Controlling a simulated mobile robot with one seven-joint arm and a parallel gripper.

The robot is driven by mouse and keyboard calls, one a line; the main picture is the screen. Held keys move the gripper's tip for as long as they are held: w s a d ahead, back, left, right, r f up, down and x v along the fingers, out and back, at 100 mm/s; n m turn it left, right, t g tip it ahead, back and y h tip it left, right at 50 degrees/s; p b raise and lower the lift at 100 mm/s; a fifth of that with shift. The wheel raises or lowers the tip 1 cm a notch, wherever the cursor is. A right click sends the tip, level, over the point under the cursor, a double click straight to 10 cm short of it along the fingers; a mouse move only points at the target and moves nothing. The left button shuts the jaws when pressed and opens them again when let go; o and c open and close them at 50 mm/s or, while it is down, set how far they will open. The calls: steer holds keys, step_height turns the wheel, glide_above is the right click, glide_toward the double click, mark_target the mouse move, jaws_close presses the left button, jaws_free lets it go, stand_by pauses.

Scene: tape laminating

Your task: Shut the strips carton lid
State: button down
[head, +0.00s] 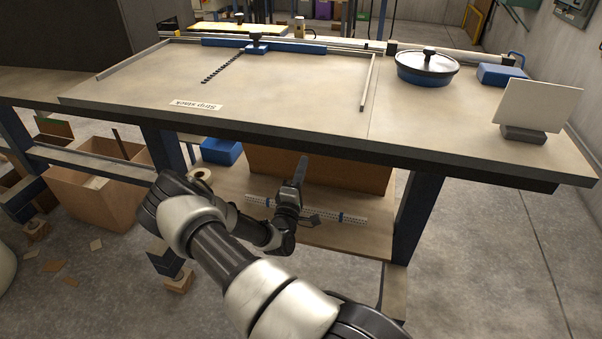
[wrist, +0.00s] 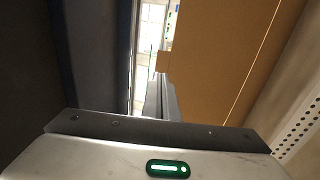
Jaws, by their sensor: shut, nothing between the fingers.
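A brown cardboard carton (head: 345,172) stands on the lower shelf under the bench; it seems to be the strips carton. The bench top hides its upper part, so I cannot tell how its lid stands in the head view. My gripper (head: 302,160) points up in front of the carton's face, below the bench's front edge. It is shut and empty. In the wrist view, a large brown cardboard panel (wrist: 215,60) fills the right of the picture, close beside my gripper (wrist: 160,90). I cannot tell if they touch.
The bench top (head: 290,115) overhangs my gripper. On the lower shelf (head: 340,238) lie a perforated strip (head: 340,217), a tape roll (head: 201,175) and a blue box (head: 220,151). An open carton (head: 95,200) stands on the floor at left. The floor at right is clear.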

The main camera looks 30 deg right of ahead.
steer(key=b+x, duration=0.1)
steer(key=x, duration=0.8)
steer(key=shift+b, duration=0.3)
steer(key=shift+d+r, duration=0.1)
steer(key=shift+d, duration=0.05)
